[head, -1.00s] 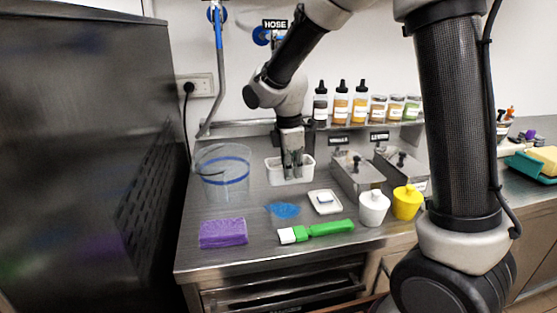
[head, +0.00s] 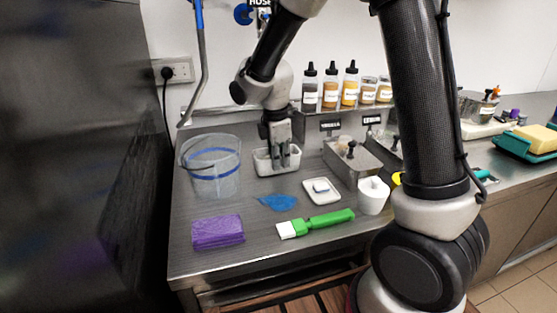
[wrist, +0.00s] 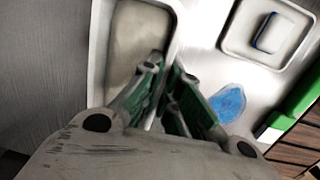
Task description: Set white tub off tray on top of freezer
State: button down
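The white tub (head: 262,165) is a rectangular, open-topped container on the steel counter, right of the clear bucket. My gripper (head: 281,155) points down at it, with its fingers at the tub's near wall. In the wrist view the tub (wrist: 127,45) lies left of the fingers. The gripper's fingertips (wrist: 167,68) are close together, with the tub's right wall running between them. The gripper looks shut on that wall. I cannot tell whether the tub's base touches the counter. A small white square tray (head: 311,198) holds a blue-and-white block to the right.
A clear bucket (head: 226,180) stands left of the tub. A blue cloth (head: 277,202), a green brush (head: 325,221) and a purple towel (head: 217,232) lie in front. Steel bins (head: 352,160) and a white pot (head: 373,197) stand right. A dark steel cabinet (head: 70,150) fills the left.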

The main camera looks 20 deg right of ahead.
jog(key=c, duration=2)
grip_release()
jog(key=shift+f, duration=0.1)
jog(key=o, duration=0.4)
jog(key=shift+c, duration=0.2)
